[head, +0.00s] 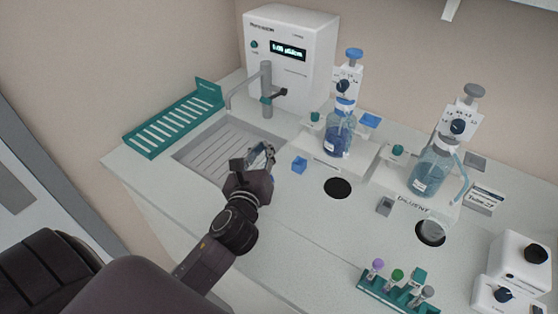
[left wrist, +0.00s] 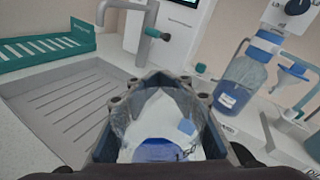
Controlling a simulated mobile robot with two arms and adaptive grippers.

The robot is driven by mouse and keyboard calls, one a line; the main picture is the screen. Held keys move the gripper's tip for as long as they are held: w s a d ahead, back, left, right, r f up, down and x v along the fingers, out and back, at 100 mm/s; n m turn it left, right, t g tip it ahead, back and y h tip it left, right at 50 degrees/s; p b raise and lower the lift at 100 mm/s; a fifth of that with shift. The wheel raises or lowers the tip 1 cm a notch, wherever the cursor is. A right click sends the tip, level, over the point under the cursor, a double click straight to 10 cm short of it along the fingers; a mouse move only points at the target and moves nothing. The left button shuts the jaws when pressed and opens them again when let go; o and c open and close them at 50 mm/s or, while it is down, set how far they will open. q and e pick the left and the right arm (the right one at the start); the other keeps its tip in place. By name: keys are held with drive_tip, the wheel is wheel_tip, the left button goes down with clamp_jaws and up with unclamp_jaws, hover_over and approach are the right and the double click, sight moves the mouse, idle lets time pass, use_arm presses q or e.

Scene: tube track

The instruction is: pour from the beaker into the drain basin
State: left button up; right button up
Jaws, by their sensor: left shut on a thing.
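The drain basin (head: 205,152) is a grey ribbed recess in the counter, left of centre; it also fills the left of the left wrist view (left wrist: 70,100). My left gripper (head: 262,156) is shut on the clear beaker (left wrist: 152,112), at the basin's right front edge. In the left wrist view the beaker sits between the fingers, with blue liquid low in it and a white label. In the head view the gripper mostly hides the beaker, and I cannot tell how far it tilts. My right gripper is out of view.
A tap (head: 266,85) stands behind the basin, beside a white machine (head: 290,50). A green slotted rack (head: 175,122) lies left of it. Blue bottles (head: 338,135) with dispensers stand at right. A tube rack (head: 390,292) is at the front. The counter has two round openings.

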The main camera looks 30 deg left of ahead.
use_arm(q)
drive_tip(key=w+a+f+n+g+y, duration=0.1)
drive_tip(key=w+a+f+n+y, duration=0.1)
drive_tip(key=a, duration=0.4)
drive_tip(key=w+a+f+n+g+y+p, duration=0.1)
drive_tip(key=w+a+f+n+g+y, duration=0.1)
drive_tip(key=a, duration=0.5)
drive_tip(key=shift+w+a+f+n+y, duration=0.2)
drive_tip(key=shift+w+f+n+y, duration=0.2)
drive_tip(key=shift+f+n+y, duration=0.4)
drive_tip(key=shift+f+g, duration=0.1)
drive_tip(key=shift+g, duration=0.2)
drive_tip(key=shift+d+f+n+h, duration=0.15)
drive_tip(key=shift+f+n+h, duration=0.3)
drive_tip(key=shift+f+n, duration=0.5)
drive_tip(key=shift+d+f+n+h, duration=0.1)
drive_tip(key=shift+f+n+h, duration=0.4)
drive_tip(key=shift+f, duration=0.75)
drive_tip(key=shift+r+n+p, duration=0.1)
drive_tip(key=shift+n+p, duration=0.15)
drive_tip(key=shift+p, duration=0.05)
drive_tip(key=shift+p, duration=0.3)
